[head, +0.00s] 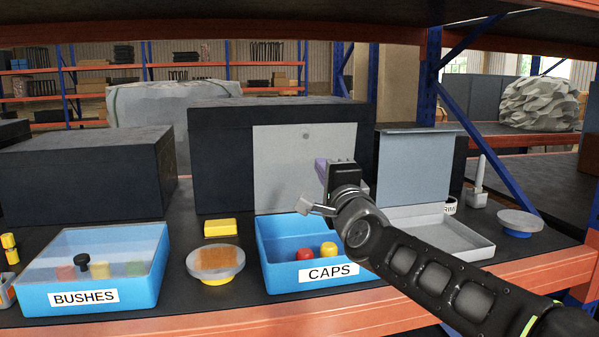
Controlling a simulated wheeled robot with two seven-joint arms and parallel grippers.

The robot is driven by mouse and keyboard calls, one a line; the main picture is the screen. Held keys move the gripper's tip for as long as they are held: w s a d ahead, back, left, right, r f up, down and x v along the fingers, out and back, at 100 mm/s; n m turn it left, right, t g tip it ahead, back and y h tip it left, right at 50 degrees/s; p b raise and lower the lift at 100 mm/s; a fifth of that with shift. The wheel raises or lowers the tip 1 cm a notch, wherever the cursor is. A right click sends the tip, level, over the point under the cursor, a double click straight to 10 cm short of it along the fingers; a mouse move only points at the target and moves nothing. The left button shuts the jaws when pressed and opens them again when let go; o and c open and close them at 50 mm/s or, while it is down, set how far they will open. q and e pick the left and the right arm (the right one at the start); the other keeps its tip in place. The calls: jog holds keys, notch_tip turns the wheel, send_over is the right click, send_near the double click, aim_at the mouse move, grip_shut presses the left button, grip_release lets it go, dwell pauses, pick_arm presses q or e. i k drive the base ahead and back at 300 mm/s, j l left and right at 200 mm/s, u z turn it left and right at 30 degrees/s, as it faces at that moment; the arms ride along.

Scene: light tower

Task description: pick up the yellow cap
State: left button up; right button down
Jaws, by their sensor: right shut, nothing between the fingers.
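The yellow cap (328,250) lies in the blue bin labelled CAPS (275,277), toward its front right, beside a red cap (305,254). My right arm comes in from the lower right. My right gripper (312,206) is above the back part of this bin, higher than the yellow cap and apart from it. It is shut and holds nothing. My wrist and forearm hide the bin's right side. My left gripper is not in view.
A blue bin labelled BUSHES (92,295), with a clear cover, stands at the left. Between the bins are a yellow block (220,227) and a round clear-lidded dish (215,261). A grey tray (440,235) lies at the right. Dark boxes (220,150) stand behind.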

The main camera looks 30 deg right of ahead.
aim_at(327, 249)
jog(key=k+j, duration=0.25)
jog(key=k, duration=0.2)
jog(key=k+j, duration=0.25)
jog(key=k, duration=0.25)
